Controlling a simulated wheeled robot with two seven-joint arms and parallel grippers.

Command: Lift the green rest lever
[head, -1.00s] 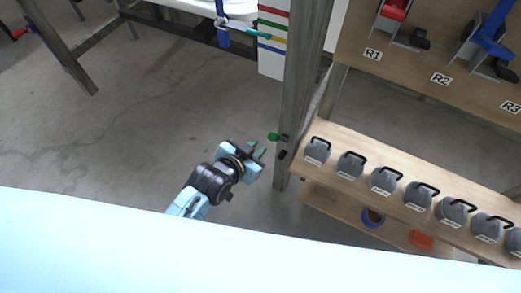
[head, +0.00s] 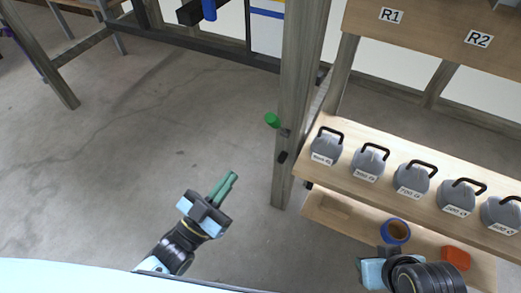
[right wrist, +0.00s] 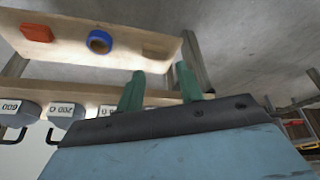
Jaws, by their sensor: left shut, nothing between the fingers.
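The green rest lever (head: 272,120) sticks out to the left from the upright wooden post (head: 295,105), with a dark bracket beside it. My left gripper (head: 226,184) is shut and empty, with its green fingers together. It is below and to the left of the lever in the head view, clearly apart from it. My right arm shows at the lower right of the head view, its fingers not clearly seen there. In the right wrist view my right gripper (right wrist: 158,80) has its green fingers apart, with nothing between them.
A shelf (head: 330,172) right of the post carries several grey weights with black handles. The lower shelf (head: 330,213) holds a blue ring (head: 396,231) and an orange block (head: 456,257). A board labelled R1 and R2 (head: 430,35) is above. The floor left of the post is clear.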

